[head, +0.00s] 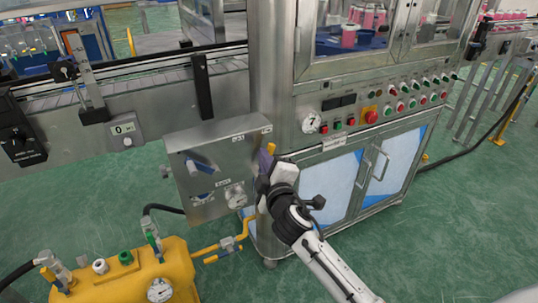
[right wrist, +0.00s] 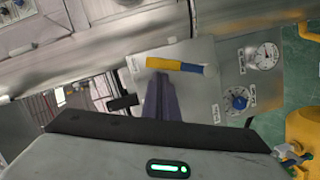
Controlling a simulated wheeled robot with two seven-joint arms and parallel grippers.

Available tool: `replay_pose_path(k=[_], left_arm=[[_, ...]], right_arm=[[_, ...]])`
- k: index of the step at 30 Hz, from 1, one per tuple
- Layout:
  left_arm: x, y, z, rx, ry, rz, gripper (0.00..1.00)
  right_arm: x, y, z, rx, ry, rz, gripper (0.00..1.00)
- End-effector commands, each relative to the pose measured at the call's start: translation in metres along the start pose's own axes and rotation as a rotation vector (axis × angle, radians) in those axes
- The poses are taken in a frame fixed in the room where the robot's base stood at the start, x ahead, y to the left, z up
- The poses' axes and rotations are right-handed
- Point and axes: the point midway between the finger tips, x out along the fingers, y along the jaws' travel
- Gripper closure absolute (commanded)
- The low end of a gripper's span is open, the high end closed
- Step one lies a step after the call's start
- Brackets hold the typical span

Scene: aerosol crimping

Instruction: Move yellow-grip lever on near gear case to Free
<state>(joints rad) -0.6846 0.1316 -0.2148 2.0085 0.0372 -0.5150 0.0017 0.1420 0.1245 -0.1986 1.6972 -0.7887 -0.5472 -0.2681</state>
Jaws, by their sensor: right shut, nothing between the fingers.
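The gear case (head: 208,150) is a grey metal box beside the tall machine. In the right wrist view, the yellow-grip lever (right wrist: 163,64) has a yellow end and a blue part and lies almost level across a pale plate. In the head view only a bit of yellow (head: 271,149) shows at the case's right edge, mostly hidden by my gripper. My right gripper (head: 266,160) is shut and empty at that edge. Its purple fingers (right wrist: 160,95) end just short of the lever; I cannot tell whether they touch it. My left gripper is not in view.
A yellow tank (head: 125,277) is at the lower left. Green floor (head: 440,230) is clear at the right.

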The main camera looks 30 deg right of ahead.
Motion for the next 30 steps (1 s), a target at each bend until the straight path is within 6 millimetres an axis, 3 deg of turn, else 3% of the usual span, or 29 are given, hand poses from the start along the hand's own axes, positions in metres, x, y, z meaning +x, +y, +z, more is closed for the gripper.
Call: replay_pose_path(k=[12, 30], left_arm=[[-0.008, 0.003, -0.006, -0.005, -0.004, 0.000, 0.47], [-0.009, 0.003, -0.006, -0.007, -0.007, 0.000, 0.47]], right_arm=[[0.002, 0.004, 0.013, 0.137, -0.003, -0.034, 1.00], [0.000, 0.004, 0.013, 0.146, -0.003, -0.037, 1.00]])
